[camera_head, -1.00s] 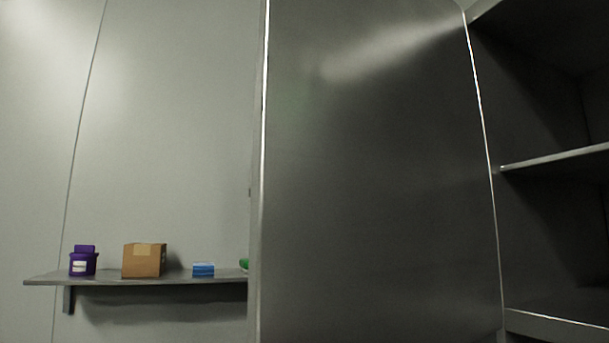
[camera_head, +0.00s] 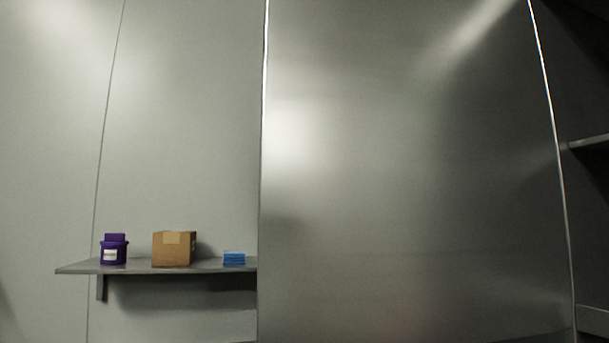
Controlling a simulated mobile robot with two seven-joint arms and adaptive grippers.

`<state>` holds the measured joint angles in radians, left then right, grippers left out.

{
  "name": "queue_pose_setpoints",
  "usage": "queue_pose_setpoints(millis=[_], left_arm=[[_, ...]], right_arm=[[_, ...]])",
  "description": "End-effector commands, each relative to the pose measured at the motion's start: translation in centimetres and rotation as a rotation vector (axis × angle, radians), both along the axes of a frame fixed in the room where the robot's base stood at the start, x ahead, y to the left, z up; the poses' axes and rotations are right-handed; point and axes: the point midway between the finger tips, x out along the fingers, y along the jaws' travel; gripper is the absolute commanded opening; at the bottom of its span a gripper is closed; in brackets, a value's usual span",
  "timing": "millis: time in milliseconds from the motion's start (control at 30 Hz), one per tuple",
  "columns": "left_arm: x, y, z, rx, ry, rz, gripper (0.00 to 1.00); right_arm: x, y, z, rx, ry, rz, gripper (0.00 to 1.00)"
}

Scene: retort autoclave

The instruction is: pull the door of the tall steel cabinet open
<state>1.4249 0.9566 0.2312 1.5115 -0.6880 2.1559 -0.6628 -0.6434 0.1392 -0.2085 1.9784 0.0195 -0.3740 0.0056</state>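The steel cabinet door (camera_head: 410,190) is a tall, shiny grey panel that fills the middle and right of the head view. It stands open, swung out from the cabinet, with a bright free edge on its left. The cabinet's dark interior (camera_head: 588,220) shows at the far right, with part of an inner shelf (camera_head: 590,141). Neither of my grippers is in view, so any contact with the door cannot be seen. The handle is not visible.
A wall shelf (camera_head: 150,268) is at the left, partly hidden behind the door. It holds a purple tub (camera_head: 114,250), a cardboard box (camera_head: 174,249) and a small blue stack (camera_head: 234,258). The pale wall (camera_head: 50,150) above it is bare.

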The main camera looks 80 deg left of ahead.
Motion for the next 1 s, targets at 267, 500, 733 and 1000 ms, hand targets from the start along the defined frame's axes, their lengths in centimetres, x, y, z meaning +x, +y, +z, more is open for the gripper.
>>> queue_pose_setpoints(millis=[267, 500, 733, 1000], left_arm=[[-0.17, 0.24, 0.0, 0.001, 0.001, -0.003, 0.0], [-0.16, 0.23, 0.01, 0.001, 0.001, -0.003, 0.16], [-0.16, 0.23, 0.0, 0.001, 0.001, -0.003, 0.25], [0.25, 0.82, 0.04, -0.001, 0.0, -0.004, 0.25]], right_arm=[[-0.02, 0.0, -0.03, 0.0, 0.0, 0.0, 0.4], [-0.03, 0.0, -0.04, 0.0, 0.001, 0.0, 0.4], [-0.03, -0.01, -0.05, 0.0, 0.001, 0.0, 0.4], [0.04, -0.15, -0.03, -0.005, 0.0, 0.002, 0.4]])
